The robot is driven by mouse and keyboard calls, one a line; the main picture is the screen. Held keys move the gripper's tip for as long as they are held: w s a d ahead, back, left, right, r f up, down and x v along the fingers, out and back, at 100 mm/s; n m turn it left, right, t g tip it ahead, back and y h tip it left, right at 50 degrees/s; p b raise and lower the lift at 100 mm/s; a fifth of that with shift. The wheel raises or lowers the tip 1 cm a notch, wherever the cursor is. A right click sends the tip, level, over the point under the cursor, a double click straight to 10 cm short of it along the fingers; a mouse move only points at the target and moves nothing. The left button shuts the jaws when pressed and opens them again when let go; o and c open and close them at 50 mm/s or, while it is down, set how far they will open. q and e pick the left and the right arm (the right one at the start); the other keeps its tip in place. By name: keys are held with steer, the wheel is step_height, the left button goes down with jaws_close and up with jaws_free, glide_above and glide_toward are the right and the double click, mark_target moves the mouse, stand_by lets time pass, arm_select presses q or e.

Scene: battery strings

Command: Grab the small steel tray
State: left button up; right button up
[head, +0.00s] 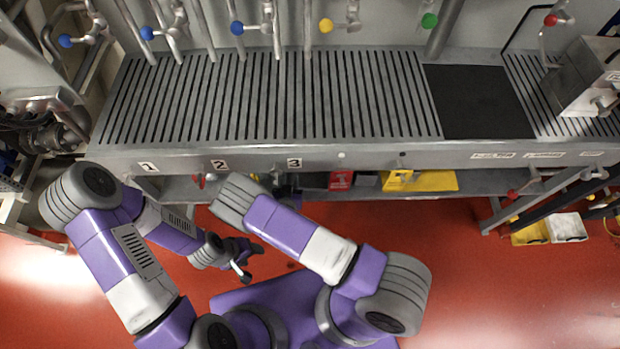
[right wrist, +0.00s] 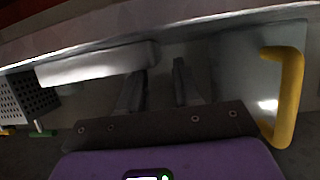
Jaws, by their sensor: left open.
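A small pale steel piece with a rounded edge (right wrist: 97,66), which looks like the small steel tray, lies at upper left in the right wrist view. I cannot make it out in the head view. My right gripper (right wrist: 165,72) has its fingers apart, with nothing clear between them. Its left finger reaches the right end of the steel piece; I cannot tell whether they touch. In the head view the right gripper (head: 287,192) is mostly hidden at the bench's lower shelf. My left gripper (head: 246,262) is open and empty above the red floor.
The slatted steel bench (head: 270,95) runs across the head view, with a dark panel (head: 482,102). Its lower shelf holds a red card (head: 341,180) and a yellow item (head: 425,181). A yellow handle (right wrist: 292,95) stands right of my right gripper. A perforated box (right wrist: 25,98) is left.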

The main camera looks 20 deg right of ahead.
steer(key=shift+b+x, duration=0.35)
steer(key=shift+x, duration=1.1)
jaws_close()
steer(key=shift+s, duration=0.1)
